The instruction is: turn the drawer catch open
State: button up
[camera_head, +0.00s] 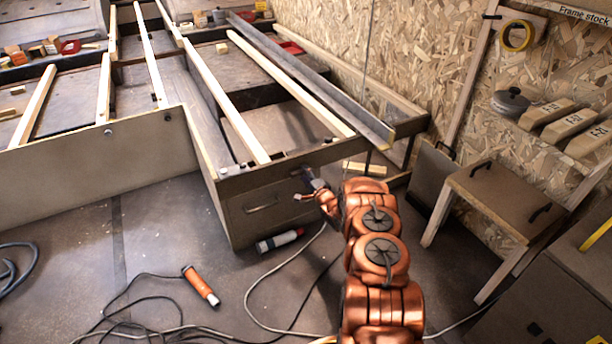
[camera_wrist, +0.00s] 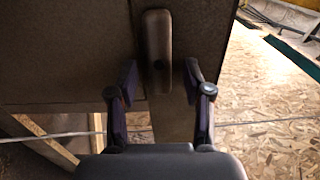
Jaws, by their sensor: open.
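The drawer catch (camera_wrist: 157,40) is a dark, rounded bar, its long side upright in the wrist view. It sits on a brown panel, over a lighter strip. My gripper (camera_wrist: 160,74) is open, with one fingertip on each side of the catch's lower end and a gap showing on both sides. I cannot tell how far the fingertips are from the panel. In the head view my gripper (camera_head: 314,183) is at the right part of the drawer front (camera_head: 240,222), which has a bar handle (camera_head: 262,206). The catch cannot be made out there.
A small bench (camera_head: 500,195) stands to the right of my arm. Timber strips (camera_head: 232,105) lie on the frame above the drawer.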

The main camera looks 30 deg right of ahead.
jog(key=shift+s, duration=0.1)
jog(key=s+a, duration=0.1)
jog(key=s, duration=1)
jog(key=shift+s, duration=0.4)
jog(key=shift+r, duration=0.1)
